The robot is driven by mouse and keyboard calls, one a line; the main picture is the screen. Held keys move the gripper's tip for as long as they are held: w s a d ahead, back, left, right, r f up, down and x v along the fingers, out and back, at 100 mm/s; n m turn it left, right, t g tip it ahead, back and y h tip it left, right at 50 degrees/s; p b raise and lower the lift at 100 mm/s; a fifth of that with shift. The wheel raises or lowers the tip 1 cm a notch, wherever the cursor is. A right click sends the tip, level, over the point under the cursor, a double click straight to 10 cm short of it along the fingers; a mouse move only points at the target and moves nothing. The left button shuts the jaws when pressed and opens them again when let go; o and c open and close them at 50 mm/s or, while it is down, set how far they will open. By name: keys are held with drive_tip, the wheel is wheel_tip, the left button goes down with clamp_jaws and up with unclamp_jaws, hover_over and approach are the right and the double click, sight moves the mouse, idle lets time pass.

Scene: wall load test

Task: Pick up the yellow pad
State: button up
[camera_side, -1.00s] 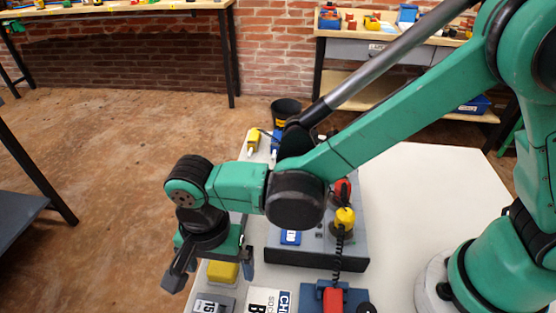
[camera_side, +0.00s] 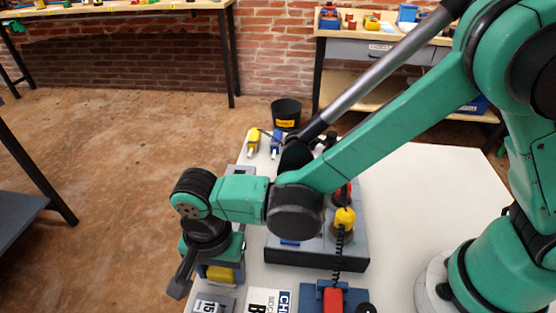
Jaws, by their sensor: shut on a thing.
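The yellow pad (camera_side: 221,273) lies near the left edge of the white table, partly hidden by my gripper. My gripper (camera_side: 212,277) is down around it, with one dark finger on its left and the other on its right. The jaws are shut on the pad. I cannot tell whether the pad is clear of the surface under it.
A grey box (camera_side: 318,257) with red and yellow parts stands right of my gripper. A dark bin (camera_side: 286,113) and yellow and blue tools stand at the table's far end.

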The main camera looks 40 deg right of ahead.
drive_tip(key=shift+r, duration=0.1)
wheel_tip(320, 180, up, 20)
idle(0.5)
